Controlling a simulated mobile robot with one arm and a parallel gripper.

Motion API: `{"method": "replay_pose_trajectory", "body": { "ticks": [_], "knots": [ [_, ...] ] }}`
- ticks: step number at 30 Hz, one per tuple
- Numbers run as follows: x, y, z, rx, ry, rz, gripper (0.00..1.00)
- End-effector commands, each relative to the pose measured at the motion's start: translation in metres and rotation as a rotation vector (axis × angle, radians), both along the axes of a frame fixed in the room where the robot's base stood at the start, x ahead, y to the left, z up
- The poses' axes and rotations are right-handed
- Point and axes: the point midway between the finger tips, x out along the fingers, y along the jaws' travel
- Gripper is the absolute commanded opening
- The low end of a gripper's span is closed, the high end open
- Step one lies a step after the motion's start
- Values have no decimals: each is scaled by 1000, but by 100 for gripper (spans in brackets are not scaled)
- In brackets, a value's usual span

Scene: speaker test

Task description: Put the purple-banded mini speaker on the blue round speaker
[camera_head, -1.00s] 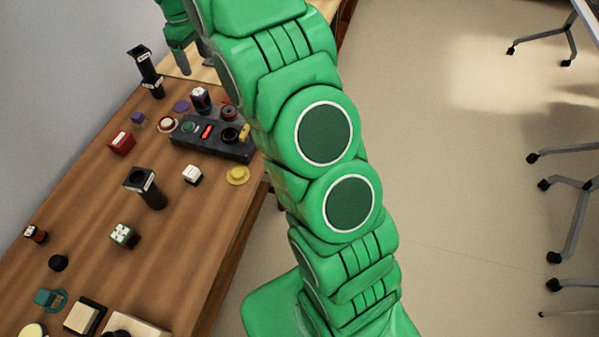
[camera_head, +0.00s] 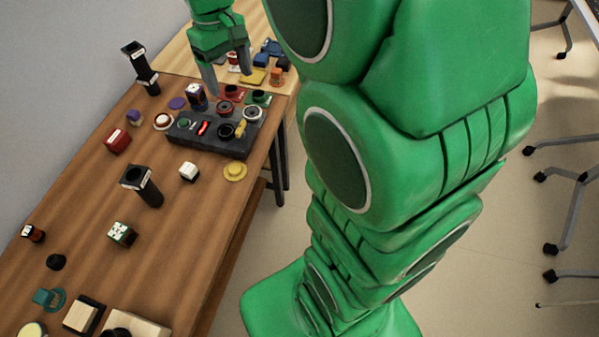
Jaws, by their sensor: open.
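A small dark block with a purple band and pale top (camera_head: 196,97), seemingly the purple-banded mini speaker, stands on the wooden table behind the black panel. Dark blue pieces (camera_head: 271,47) lie on the pale far part of the table; I cannot tell whether one is the blue round speaker.
A black panel (camera_head: 235,150) with coloured buttons lies below the gripper in view. A yellow disc (camera_head: 235,171) lies near the right table edge. The wood between the scattered blocks is clear.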

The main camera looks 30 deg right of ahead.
Motion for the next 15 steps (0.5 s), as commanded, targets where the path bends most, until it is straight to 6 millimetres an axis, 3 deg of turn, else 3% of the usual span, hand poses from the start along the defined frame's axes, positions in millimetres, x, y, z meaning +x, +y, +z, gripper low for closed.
{"method": "replay_pose_trajectory", "body": {
  "ticks": [15],
  "knots": [
    [-141, -10, 2, -13, 33, -172, 76]
  ]
}}
